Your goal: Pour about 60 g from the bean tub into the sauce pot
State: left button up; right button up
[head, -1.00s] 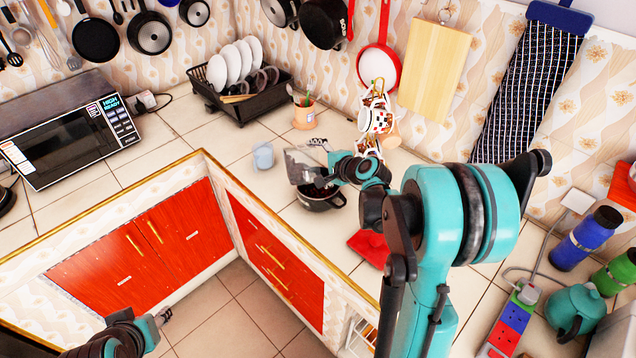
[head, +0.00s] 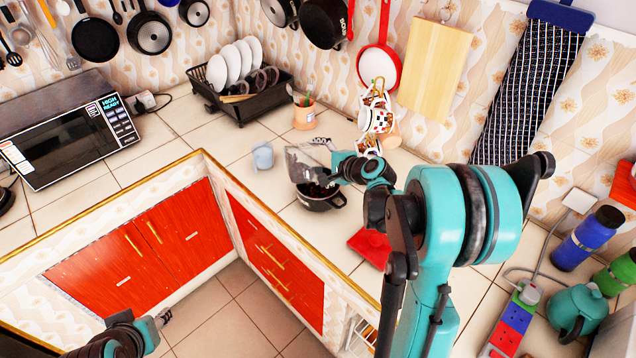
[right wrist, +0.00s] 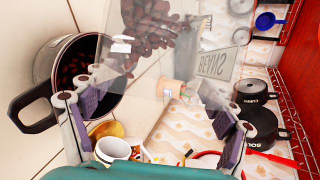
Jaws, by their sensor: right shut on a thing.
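The clear bean tub (head: 299,163) is tilted over the dark sauce pot (head: 323,202) on the counter. In the right wrist view the tub (right wrist: 135,80) holds dark red beans (right wrist: 150,28) gathered toward its upper part, and its label reads BEANS. My right gripper (head: 335,168) is shut on the tub; its fingers (right wrist: 150,110) show either side of it in the right wrist view. The pot (right wrist: 42,62) there has reddish beans inside, partly hidden by the tub. My left gripper (head: 164,317) is low at the left, away from the pot; its jaw state is unclear.
A pale blue cup (head: 263,156) stands left of the pot, and a red lid-like item (head: 370,247) lies to its right. A mug rack (head: 376,118) stands close behind my right gripper. A black dish rack (head: 240,98) is farther back. The counter left of the cup is clear.

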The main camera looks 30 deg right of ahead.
jog(key=shift+s+d+m+t+y+b, duration=0.1)
jog(key=shift+d+m+t+y+b, duration=0.25)
jog(key=shift+d+m+b, duration=0.35)
dwell(1.4)
